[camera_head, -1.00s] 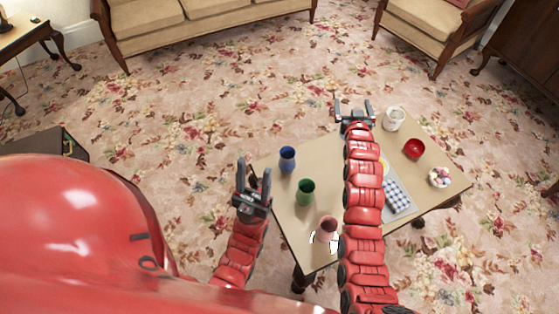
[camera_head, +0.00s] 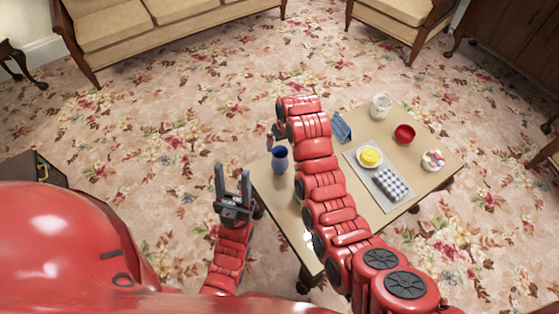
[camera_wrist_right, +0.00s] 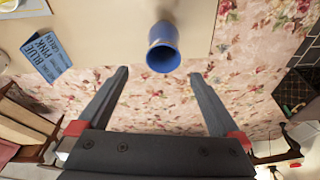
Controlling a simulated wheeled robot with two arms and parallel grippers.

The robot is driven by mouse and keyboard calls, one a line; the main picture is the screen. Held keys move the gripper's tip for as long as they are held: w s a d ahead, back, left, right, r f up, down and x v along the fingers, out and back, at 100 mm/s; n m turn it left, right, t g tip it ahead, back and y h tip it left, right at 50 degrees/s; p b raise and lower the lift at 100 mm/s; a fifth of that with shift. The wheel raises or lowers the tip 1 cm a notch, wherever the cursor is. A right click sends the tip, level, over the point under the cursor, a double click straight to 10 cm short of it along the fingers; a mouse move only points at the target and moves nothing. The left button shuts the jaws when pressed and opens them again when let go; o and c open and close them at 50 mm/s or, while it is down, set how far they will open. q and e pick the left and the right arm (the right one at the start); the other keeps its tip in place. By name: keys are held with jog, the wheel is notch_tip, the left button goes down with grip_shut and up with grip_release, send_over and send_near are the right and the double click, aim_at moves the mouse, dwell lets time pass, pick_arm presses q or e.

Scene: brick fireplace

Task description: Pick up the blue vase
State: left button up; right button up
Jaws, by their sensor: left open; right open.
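The blue vase (camera_head: 280,159) stands on the left part of the table (camera_head: 268,187) in the head view. In the right wrist view the vase (camera_wrist_right: 163,45) shows its open rim, just beyond and between the fingertips. My right gripper (camera_wrist_right: 159,73) is open and empty, its fingers apart on either side of the line to the vase. In the head view the right gripper is partly hidden by its own arm, beside the vase at the table's far left edge. My left gripper (camera_head: 232,170) is open and empty, left of the table.
A blue card (camera_wrist_right: 46,58) with printed colour words stands on the table. A grey tray (camera_head: 352,157) holds a yellow-topped plate and a checked item. A white mug (camera_head: 381,106), red bowl (camera_head: 404,134) and small bowl (camera_head: 433,160) stand right. My right arm crosses the table's middle.

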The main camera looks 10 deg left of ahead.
aim_at(280, 152)
jog(key=x, duration=0.6)
jog(key=shift+w, duration=0.15)
jog(key=shift+s+x, duration=0.2)
jog(key=shift+x, duration=0.75)
jog(key=shift+s+x, duration=0.2)
jog(key=shift+x, duration=0.8)
jog(key=shift+w+a+f, duration=0.1)
jog(key=shift+a+f, duration=0.1)
jog(key=shift+f, duration=0.05)
jog(key=shift+f+b, duration=0.3)
jog(key=shift+f, duration=0.15)
jog(key=shift+c, duration=0.3)
jog(key=c, duration=1.4)
